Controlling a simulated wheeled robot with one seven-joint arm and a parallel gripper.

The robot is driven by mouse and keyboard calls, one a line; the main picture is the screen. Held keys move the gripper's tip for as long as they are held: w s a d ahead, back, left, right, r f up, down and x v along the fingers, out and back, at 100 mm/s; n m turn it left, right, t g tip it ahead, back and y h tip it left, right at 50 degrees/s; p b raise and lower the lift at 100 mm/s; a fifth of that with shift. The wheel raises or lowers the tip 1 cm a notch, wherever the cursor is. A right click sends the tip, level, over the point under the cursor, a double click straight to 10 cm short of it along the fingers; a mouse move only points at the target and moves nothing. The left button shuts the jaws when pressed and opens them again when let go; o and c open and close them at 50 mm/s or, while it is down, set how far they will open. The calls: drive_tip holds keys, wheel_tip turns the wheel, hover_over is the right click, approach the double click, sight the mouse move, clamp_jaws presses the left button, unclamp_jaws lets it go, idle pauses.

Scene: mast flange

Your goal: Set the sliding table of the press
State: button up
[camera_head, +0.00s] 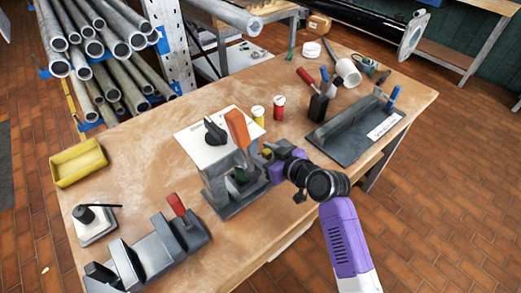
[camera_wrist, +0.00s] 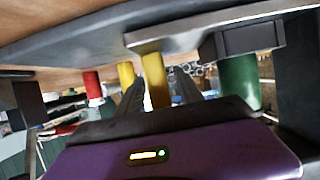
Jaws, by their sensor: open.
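In the wrist view, my gripper (camera_wrist: 160,88) is open, with two dark fingers. A green cylinder (camera_wrist: 238,82) is to the right of the fingers. Which part is the sliding table is not clear, as my wrist hides some of the press.
Behind the press are a white sheet (camera_head: 212,148), a yellow can (camera_head: 258,115) and a red can (camera_head: 279,106). A grey fixture (camera_head: 150,255) with a red handle is at front left, a dark tray (camera_head: 350,135) at right. A yellow bin (camera_head: 78,164) sits at the left edge.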

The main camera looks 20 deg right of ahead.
drive_tip(key=shift+w+a+f, duration=0.15)
drive_tip(key=shift+w+f, duration=0.05)
drive_tip(key=shift+w, duration=0.15)
drive_tip(key=shift+c, duration=0.4)
clamp_jaws()
idle(0.9)
